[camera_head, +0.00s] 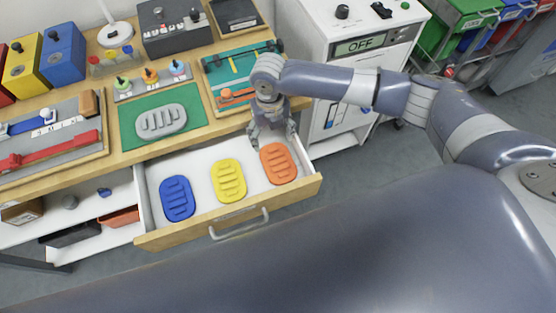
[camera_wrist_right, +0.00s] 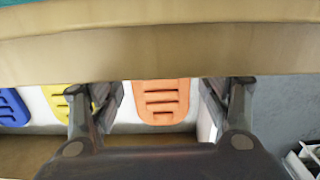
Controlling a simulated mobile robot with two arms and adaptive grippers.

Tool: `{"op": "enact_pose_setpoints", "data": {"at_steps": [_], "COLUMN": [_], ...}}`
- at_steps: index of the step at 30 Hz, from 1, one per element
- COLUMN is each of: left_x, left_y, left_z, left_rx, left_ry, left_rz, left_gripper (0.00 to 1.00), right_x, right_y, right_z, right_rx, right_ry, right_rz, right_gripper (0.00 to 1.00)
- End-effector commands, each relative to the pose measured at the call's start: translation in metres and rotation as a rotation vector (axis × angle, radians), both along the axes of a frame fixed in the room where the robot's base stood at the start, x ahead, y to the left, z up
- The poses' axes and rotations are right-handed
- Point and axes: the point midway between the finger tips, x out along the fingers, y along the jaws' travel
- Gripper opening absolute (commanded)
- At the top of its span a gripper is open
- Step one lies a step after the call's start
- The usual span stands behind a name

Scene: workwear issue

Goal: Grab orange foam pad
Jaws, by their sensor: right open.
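The orange foam pad (camera_head: 278,164) lies flat at the right end of an open drawer (camera_head: 160,238). It is an oval with raised ribs. In the right wrist view the orange foam pad (camera_wrist_right: 161,100) appears between my two fingers, its upper part hidden behind a wooden edge. My right gripper (camera_head: 272,138) is open and empty, just above the far right corner of the drawer, behind the pad and not touching it as far as I can see. In the right wrist view its fingers (camera_wrist_right: 160,95) are spread wide. My left gripper is not in view.
A yellow pad (camera_head: 229,181) and a blue pad (camera_head: 177,198) lie left of the orange one. A grey pad (camera_head: 161,121) rests on a green mat (camera_head: 130,139) on the workbench. A white cabinet (camera_head: 318,65) marked OFF stands right of the bench.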

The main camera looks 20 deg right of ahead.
Motion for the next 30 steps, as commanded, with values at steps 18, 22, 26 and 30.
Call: {"op": "enact_pose_setpoints", "data": {"at_steps": [18, 22, 26, 30], "left_x": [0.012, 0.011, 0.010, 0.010], "left_y": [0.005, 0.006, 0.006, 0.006], "left_z": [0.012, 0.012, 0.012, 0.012], "left_rx": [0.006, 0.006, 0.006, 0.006], "left_ry": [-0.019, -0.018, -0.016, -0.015], "left_rz": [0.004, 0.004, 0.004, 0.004], "left_gripper": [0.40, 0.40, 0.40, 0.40], "right_x": [-0.006, -0.006, -0.006, -0.006], "right_y": [0.001, 0.001, 0.001, 0.001], "right_z": [-0.046, -0.046, -0.046, -0.046], "right_rx": [0.000, 0.000, 0.000, 0.000], "right_ry": [0.001, 0.001, 0.001, 0.001], "right_rz": [0.000, 0.000, 0.000, -0.001], "right_gripper": [0.65, 0.41, 0.41, 0.41]}}
